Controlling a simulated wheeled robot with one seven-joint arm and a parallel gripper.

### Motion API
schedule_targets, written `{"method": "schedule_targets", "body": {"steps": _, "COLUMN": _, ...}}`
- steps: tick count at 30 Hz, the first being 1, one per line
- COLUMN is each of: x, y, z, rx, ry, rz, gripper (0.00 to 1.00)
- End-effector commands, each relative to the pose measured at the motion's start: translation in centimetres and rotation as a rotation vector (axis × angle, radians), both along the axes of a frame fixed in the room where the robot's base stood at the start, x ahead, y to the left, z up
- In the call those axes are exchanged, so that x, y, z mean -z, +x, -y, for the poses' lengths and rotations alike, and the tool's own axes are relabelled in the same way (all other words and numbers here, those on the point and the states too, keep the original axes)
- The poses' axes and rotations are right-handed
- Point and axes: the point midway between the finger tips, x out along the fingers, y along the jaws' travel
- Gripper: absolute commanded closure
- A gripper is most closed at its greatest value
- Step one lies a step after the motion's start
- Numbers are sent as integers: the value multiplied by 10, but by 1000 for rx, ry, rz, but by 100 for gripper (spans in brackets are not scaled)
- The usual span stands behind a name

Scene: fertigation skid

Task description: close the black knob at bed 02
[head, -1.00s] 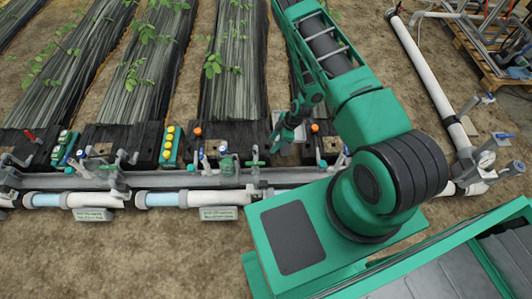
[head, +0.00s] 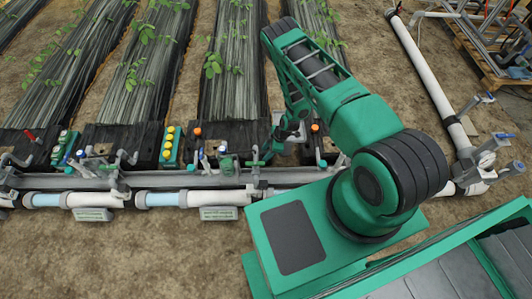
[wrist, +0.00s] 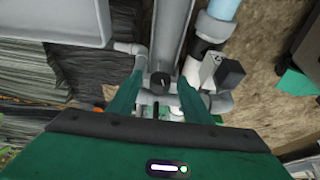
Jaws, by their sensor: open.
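My gripper (wrist: 161,88) is open in the wrist view, with one green finger on each side of a small black knob (wrist: 160,79). The knob sits on a grey valve body below a grey rail, and I see a gap on both sides of it. I cannot tell how deep the fingers reach around it. In the head view my gripper (head: 270,149) is low over the manifold rail, at the near end of a bed, and the knob is hidden or too small there. No bed number is readable.
A grey manifold rail (head: 150,179) with several valves runs across the bed ends. White pipe (head: 165,199) lies in front with small label blocks (head: 218,213). An orange-capped part (head: 197,132) and a box with yellow buttons (head: 170,146) stand left of my gripper.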

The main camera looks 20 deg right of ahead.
Motion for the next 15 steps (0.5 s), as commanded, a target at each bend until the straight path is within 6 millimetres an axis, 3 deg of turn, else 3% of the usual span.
{"method": "schedule_targets", "body": {"steps": 1, "x": 0, "y": 0, "z": 0, "rx": 0, "ry": 0, "rz": 0, "gripper": 60}}
{"method": "schedule_targets", "body": {"steps": 6, "x": 0, "y": 0, "z": 0, "rx": 0, "ry": 0, "rz": 0, "gripper": 96}}
{"method": "schedule_targets", "body": {"steps": 15, "x": 0, "y": 3, "z": 1, "rx": 2, "ry": 20, "rz": -51, "gripper": 96}}
